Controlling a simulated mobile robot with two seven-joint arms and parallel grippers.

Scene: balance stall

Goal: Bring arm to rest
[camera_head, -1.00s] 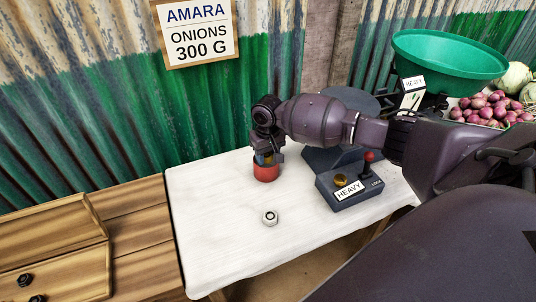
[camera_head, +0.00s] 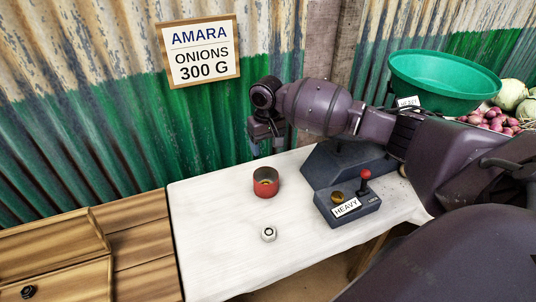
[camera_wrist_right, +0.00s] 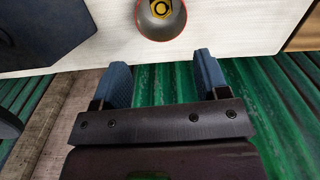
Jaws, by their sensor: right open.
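My right gripper (camera_head: 265,136) is raised above the back edge of the white table, behind a red cup. In the right wrist view its two blue fingers (camera_wrist_right: 166,82) stand apart with nothing between them. The red cup (camera_head: 266,186) stands upright on the table with a brass-coloured piece inside; it also shows at the top of the right wrist view (camera_wrist_right: 161,30). The cup and the gripper are apart. My right arm reaches in from the right. My left gripper is not in view.
A white table (camera_head: 215,230) holds a silver weight (camera_head: 268,233) and a dark control box (camera_head: 348,208) with a red-knobbed lever and a HEAVY label. A green bowl (camera_head: 445,85) and onions (camera_head: 490,119) are at the right. A wooden tray (camera_head: 60,265) is at the left. A corrugated wall stands behind.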

